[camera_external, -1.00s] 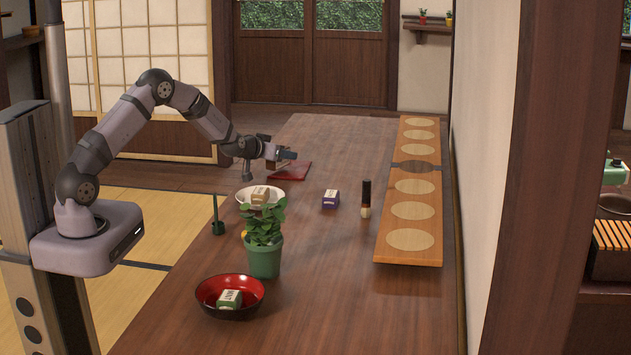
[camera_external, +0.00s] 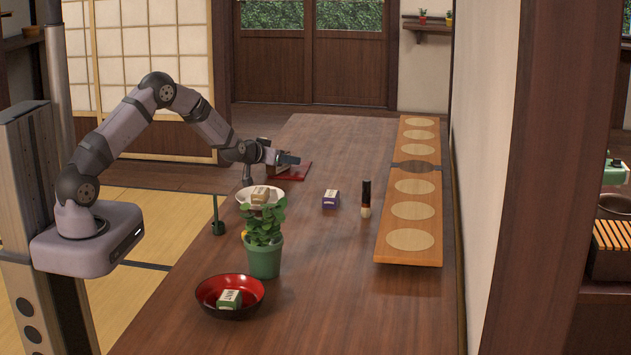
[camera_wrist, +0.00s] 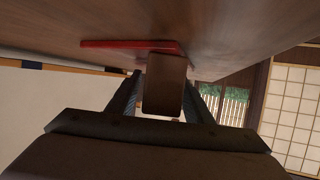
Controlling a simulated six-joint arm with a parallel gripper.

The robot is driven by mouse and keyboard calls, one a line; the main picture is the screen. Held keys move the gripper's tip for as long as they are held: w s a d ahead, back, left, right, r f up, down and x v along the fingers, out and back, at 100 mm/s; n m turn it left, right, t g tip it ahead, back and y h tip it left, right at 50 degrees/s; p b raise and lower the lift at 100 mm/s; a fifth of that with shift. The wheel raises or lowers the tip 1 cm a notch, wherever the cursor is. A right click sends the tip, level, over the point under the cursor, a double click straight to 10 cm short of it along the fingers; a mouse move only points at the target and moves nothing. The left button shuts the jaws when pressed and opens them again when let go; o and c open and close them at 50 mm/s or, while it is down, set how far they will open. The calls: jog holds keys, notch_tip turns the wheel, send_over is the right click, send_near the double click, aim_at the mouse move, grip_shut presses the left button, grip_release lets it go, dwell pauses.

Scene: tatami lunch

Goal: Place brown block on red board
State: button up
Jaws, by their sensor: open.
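The red board (camera_external: 297,171) lies flat on the far part of the table. It also shows in the wrist view as a red strip (camera_wrist: 110,44). The brown block (camera_wrist: 165,84) sits between my two fingers in the wrist view, with its far end overlapping the red strip. In the outside view my gripper (camera_external: 288,159) is low over the board and hides part of it. The block is mostly hidden there. My jaws are open around the block; I cannot tell whether a finger touches it or how fully it rests on the board.
A white bowl (camera_external: 246,194) with a tan block, a potted plant (camera_external: 264,258) and a red bowl (camera_external: 207,293) with a green-white block stand nearer. A purple-white box (camera_external: 331,199) and a brush (camera_external: 366,198) stand to the right. A long wooden board (camera_external: 408,250) lines the wall.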

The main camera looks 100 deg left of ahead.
jog(key=shift+r, duration=0.2)
jog(key=v, duration=1.2)
jog(key=w+d+m+h+p, duration=0.1)
jog(key=w+d, duration=0.1)
jog(key=d, duration=0.1)
jog(key=w+d+r+m+t+h+p, duration=0.1)
jog(key=w+d, duration=0.1)
jog(key=d, duration=0.2)
jog(key=w+d+r+m+t+h+p, duration=0.1)
jog(key=w+d+p, duration=0.1)
jog(key=w+d, duration=0.1)
jog(key=shift+w+d+h, duration=0.1)
jog(key=shift+d+h, duration=0.3)
jog(key=shift+d, duration=0.15)
jog(key=d+r+m+g+h+p, duration=0.3)
jog(key=d+m+h+p, duration=0.5)
jog(key=d, duration=1.9)
jog(key=s+d+r+m+g+p, duration=0.1)
jog(key=s+d+r+g+p, duration=0.1)
jog(key=s+d, duration=0.4)
jog(key=s+d+r+m+g+p, duration=0.1)
jog(key=s+d+r+g+p, duration=0.1)
jog(key=s+d, duration=0.4)
jog(key=s+r+p, duration=0.1)
jog(key=s+p, duration=0.1)
jog(key=s, duration=0.1)
jog(key=shift+s+r+m+h, duration=0.15)
jog(key=shift+r+m+h, duration=0.15)
jog(key=shift+h, duration=0.1)
